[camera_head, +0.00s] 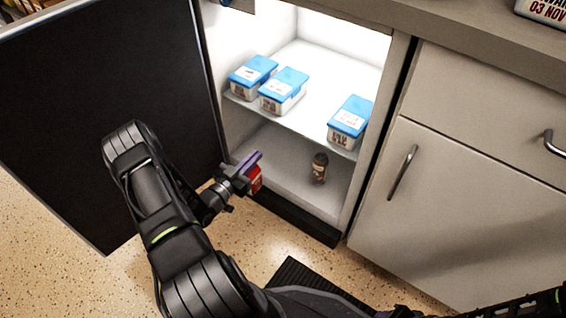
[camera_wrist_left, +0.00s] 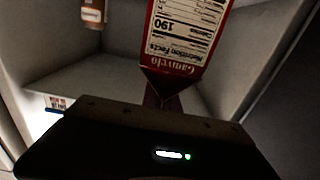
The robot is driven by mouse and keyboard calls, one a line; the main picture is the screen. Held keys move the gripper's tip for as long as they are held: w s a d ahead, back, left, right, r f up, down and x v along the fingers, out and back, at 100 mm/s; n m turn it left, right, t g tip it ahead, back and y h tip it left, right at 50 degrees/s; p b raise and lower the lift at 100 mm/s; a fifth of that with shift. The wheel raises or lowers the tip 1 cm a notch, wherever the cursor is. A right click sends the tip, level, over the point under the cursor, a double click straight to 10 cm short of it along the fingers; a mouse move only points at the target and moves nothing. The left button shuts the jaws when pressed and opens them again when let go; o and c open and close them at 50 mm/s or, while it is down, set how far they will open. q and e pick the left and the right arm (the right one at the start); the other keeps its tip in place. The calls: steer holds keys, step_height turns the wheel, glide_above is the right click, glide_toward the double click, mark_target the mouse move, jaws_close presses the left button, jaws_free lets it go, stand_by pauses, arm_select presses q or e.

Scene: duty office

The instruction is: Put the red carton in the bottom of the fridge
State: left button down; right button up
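The red carton (camera_head: 255,180) is at the mouth of the fridge's lower space, mostly hidden by my left gripper (camera_head: 248,168). In the left wrist view the carton (camera_wrist_left: 187,35) shows a white nutrition panel and fills the space ahead of the gripper (camera_wrist_left: 162,95). The gripper appears shut on it. The fridge is open, and its bottom (camera_head: 285,178) is lit below a shelf. Whether the carton touches the fridge bottom cannot be told. My right gripper is not in view; only part of my right arm shows at the lower right.
A small brown bottle (camera_head: 319,167) stands on the fridge bottom, right of the carton. Blue-lidded tubs (camera_head: 284,90) sit on the shelf (camera_head: 310,120) above. The open dark door (camera_head: 95,110) is on the left. The bottom between carton and bottle looks clear.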

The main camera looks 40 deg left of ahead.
arm_select(q)
steer(key=shift+w, duration=0.1)
steer(key=w+b, duration=0.4)
steer(key=w, duration=1.2)
steer(key=shift+w+a+b, duration=0.2)
steer(key=shift+b, duration=0.2)
steer(key=f+b, duration=0.1)
steer(key=w+f+b, duration=0.1)
steer(key=f, duration=0.1)
steer(key=shift+w+f+b, duration=0.2)
steer(key=shift+w+b, duration=0.05)
steer(key=shift+b, duration=0.15)
steer(key=shift+f, duration=0.1)
